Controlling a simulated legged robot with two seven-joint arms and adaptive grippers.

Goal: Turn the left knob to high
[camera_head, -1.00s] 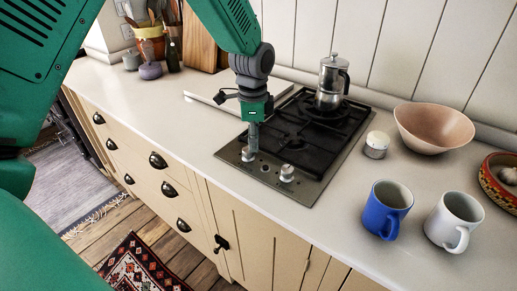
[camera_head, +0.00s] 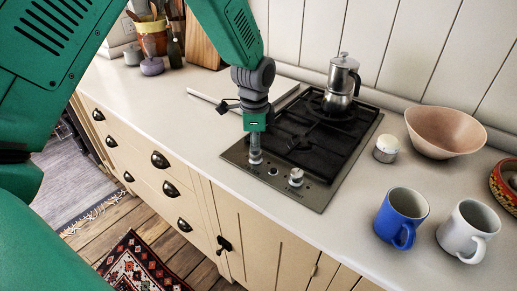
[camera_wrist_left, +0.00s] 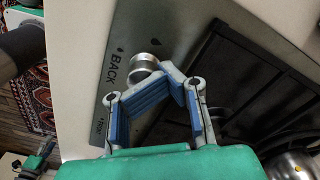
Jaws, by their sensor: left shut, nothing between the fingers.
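The left knob (camera_head: 255,160) is a small metal cylinder on the front strip of the black-topped cooktop (camera_head: 315,192). In the wrist view the knob (camera_wrist_left: 144,67) lies just beyond my fingertips, near the printed word BACK. My left gripper (camera_head: 255,150) points down from above at this knob. In the wrist view its blue-padded fingers (camera_wrist_left: 155,88) angle in towards each other; it is shut and holds nothing. I cannot tell whether the fingertips touch the knob. The right knob (camera_head: 296,177) stands apart on the same strip. My right gripper is out of view.
A metal moka pot (camera_head: 341,83) stands on the back burner. A lidded jar (camera_head: 386,148), a pink bowl (camera_head: 445,130), a blue mug (camera_head: 402,218) and a white mug (camera_head: 468,230) stand right of the cooktop. The counter (camera_head: 170,98) left of the cooktop is mostly clear.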

